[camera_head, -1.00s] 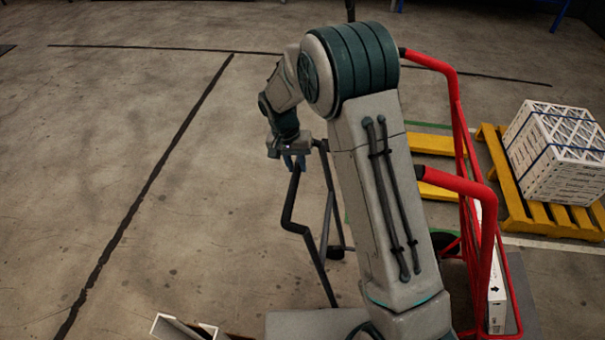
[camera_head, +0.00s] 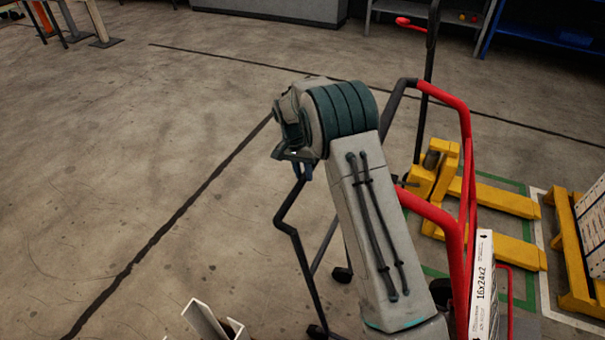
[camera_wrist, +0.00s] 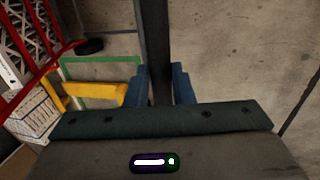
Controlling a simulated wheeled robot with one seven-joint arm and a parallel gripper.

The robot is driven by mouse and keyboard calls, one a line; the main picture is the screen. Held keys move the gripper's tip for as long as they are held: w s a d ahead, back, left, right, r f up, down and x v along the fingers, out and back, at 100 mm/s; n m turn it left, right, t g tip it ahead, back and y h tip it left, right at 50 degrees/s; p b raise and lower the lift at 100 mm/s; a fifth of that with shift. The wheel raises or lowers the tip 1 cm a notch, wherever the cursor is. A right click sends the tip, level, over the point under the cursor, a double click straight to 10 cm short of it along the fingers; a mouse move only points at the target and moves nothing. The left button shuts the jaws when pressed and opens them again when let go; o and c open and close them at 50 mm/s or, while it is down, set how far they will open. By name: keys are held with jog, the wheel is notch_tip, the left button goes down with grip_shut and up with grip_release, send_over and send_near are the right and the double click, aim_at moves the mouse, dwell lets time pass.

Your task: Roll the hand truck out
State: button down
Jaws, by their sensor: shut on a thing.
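The hand truck looks to be the dark bent-tube frame (camera_head: 290,232) with small black wheels, in the lower middle of the head view. My gripper (camera_head: 302,170) is at its upper end, partly hidden by my arm. In the wrist view its blue fingers (camera_wrist: 160,88) are shut on a dark upright bar (camera_wrist: 158,45) of the frame. The lower part of the frame stands on the floor, partly behind my arm.
A white angled piece (camera_head: 205,320) is at the bottom. Open floor lies left.

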jog(key=c, duration=1.3)
grip_release()
jog(key=shift+o, duration=0.2)
notch_tip(320, 180, up, 14)
jog(key=w+a, duration=0.1)
jog(key=a, duration=0.1)
jog(key=shift+a+f, duration=0.2)
jog(key=shift+a, duration=0.05)
jog(key=shift+w, duration=0.1)
